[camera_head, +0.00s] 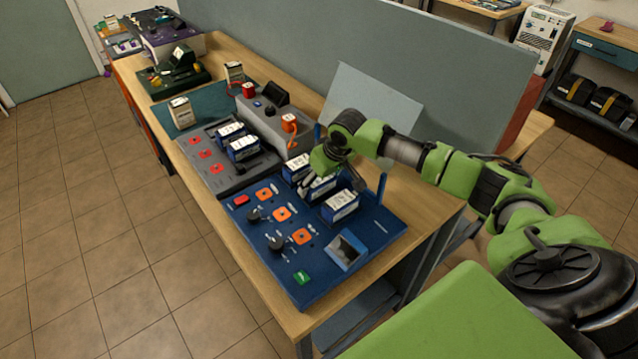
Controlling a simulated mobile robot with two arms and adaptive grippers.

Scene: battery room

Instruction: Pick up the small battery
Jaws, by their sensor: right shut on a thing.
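My right gripper (325,178) reaches in from the right over the blue panel (376,226). It is shut on a small battery (323,188), a white-topped block with blue sides, the middle one of three on this panel. The fingers partly cover it, and I cannot tell whether it is lifted or still seated. A similar battery (341,205) stands just in front of it, and another (296,168) just behind, close to the gripper. My left gripper is not in view.
The blue panel carries orange-marked knobs, a green button (302,278) and a small screen (347,250). Behind it, a grey panel (226,181) holds two more batteries (243,147). A grey partition (400,70) runs along the back of the wooden table.

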